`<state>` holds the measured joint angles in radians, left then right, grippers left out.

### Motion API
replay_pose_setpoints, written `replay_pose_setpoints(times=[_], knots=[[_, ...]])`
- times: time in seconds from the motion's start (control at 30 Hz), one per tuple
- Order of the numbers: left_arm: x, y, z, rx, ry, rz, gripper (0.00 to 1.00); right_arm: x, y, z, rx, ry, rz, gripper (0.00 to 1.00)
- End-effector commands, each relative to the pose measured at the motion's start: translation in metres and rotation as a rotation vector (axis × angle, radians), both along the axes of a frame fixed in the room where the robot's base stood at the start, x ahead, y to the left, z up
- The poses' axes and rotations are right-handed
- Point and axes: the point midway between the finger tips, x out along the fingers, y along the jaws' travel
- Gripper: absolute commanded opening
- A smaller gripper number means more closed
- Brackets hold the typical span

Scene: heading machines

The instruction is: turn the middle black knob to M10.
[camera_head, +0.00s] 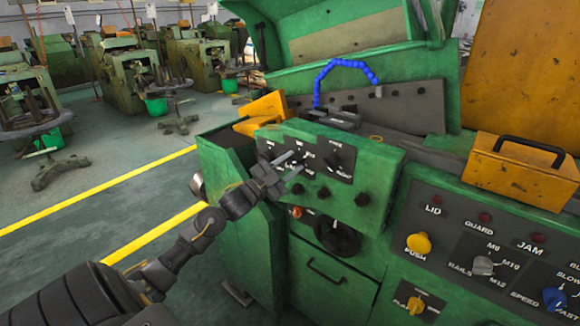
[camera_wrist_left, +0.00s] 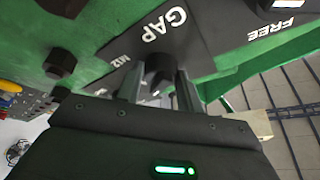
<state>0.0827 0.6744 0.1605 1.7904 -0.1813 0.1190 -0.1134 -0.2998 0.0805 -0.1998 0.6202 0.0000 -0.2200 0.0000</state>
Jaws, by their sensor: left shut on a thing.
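My left gripper (camera_head: 289,165) is at the small black control panel (camera_head: 343,177) on the green machine. In the left wrist view its two fingers (camera_wrist_left: 160,88) are on either side of a black knob (camera_wrist_left: 158,66), shut on it. My right gripper is not in view.
Another black knob (camera_head: 333,160) is on the same panel, and more black knobs (camera_head: 361,199) sit below. A black handwheel (camera_head: 337,236) is under them. The right panel has a yellow push button (camera_head: 418,243) and a grey selector (camera_head: 482,265) marked M8, M10, M12.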

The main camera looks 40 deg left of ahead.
Motion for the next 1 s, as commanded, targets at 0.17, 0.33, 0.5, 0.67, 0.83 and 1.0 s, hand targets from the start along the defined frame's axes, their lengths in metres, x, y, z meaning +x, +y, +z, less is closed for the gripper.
replay_pose_setpoints(times=[0.17,0.33,0.5,0.67,0.83,1.0], knots=[[0.000,0.000,0.001,0.007,0.000,0.001,0.14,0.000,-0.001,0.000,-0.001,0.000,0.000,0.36],[0.000,0.000,0.001,0.007,0.000,0.001,0.14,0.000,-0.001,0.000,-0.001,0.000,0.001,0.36],[0.000,0.000,0.001,0.007,0.000,0.001,0.47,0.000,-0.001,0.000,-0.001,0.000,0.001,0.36],[0.000,0.000,0.000,0.006,0.000,0.001,0.58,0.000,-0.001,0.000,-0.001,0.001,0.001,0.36],[0.000,0.000,0.000,0.006,0.000,0.001,0.58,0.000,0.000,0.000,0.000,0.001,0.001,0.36],[-0.010,0.003,-0.006,0.008,0.002,0.001,0.58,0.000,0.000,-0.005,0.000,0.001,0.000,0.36]])
